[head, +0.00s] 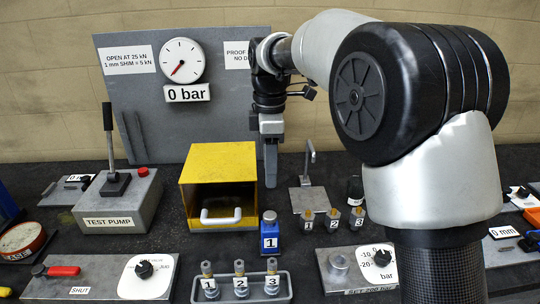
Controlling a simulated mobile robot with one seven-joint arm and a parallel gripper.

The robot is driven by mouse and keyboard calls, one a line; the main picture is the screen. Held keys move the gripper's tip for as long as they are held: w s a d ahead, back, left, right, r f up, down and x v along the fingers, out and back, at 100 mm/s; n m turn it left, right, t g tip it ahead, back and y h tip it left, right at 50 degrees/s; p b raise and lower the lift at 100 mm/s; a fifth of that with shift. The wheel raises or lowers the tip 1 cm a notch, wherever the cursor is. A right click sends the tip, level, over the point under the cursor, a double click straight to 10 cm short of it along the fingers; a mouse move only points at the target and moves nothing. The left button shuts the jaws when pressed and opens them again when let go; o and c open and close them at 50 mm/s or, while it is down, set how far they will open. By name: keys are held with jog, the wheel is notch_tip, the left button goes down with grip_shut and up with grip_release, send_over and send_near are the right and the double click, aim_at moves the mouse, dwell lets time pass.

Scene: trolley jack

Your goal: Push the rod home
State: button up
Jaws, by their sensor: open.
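I cannot tell for certain which thing is the rod. A thin upright grey rod (307,165) with a bent top stands on a flat grey plate (311,203), right of the yellow box (220,152). A black-handled lever (109,146) stands upright on the grey test pump (116,205) at the left. My gripper (270,182) points down in front of the grey panel, just right of the yellow box and left of the thin rod. It is open, with nothing visible in it. The fingers overlap in this view, so their gap is hidden.
The panel (140,95) carries a gauge (182,60) above a "0 bar" label. A blue numbered block (269,238) and a tray (283,290) of numbered fittings stand in front. A valve block (360,268) is at the front right. My arm hides part of the right side.

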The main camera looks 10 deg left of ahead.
jog(key=shift+r, duration=1.4)
jog(key=s+d+r+m+t, duration=0.1)
jog(key=s+d+r+m, duration=0.15)
jog(key=d, duration=0.25)
jog(key=s+d+r+m+t+p, duration=0.1)
jog(key=s+d+r+m, duration=0.1)
jog(key=s+d+m, duration=0.3)
jog(key=s+d+r+m+t, duration=0.1)
jog(key=s+d+r+m, duration=0.2)
jog(key=d, duration=0.3)
jog(key=s+d+f+m+t, duration=0.2)
jog(key=s+d+f+m, duration=0.3)
jog(key=s+d+m, duration=0.4)
jog(key=s+m+p, duration=0.1)
jog(key=s, duration=0.3)
jog(key=shift+t, duration=0.3)
